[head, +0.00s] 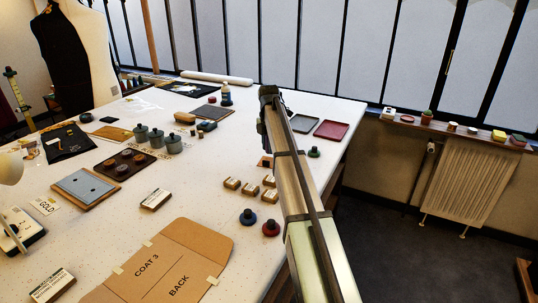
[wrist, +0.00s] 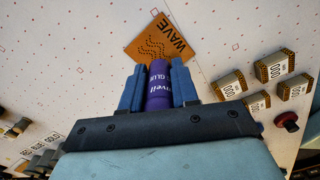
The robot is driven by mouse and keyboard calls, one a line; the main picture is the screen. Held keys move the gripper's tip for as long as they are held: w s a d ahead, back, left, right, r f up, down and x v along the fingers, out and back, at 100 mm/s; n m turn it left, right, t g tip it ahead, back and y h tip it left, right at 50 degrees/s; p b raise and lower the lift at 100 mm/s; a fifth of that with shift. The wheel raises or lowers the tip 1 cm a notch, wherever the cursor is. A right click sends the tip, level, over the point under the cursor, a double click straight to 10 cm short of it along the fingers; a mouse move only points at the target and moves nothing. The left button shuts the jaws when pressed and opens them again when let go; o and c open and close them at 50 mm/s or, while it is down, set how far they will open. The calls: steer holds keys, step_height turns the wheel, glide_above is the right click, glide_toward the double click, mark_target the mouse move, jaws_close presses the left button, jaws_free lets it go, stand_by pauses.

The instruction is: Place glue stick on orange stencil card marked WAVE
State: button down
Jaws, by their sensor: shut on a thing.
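In the wrist view my gripper (wrist: 158,78) has two blue fingers, shut on a purple glue stick (wrist: 157,96). White lettering shows on the glue stick. The orange stencil card (wrist: 152,42) marked WAVE lies on the table just beyond the fingertips. The glue stick's far end overlaps the card's near edge in this view. I cannot tell whether it touches the card or hangs above it.
Several small labelled boxes (wrist: 274,66) stand right of the card in the wrist view. Near them is a red knobbed piece (wrist: 287,121). In the head view a red tray (head: 331,129) and a dark green knobbed piece (head: 314,153) lie beyond my arm. The table's right edge is close.

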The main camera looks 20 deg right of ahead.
steer(key=shift+f, duration=1.9)
steer(key=shift+f, duration=0.1)
steer(key=c, duration=0.8)
jaws_free()
steer(key=shift+c, duration=0.2)
step_height(320, 180, up, 12)
steer(key=shift+r, duration=0.1)
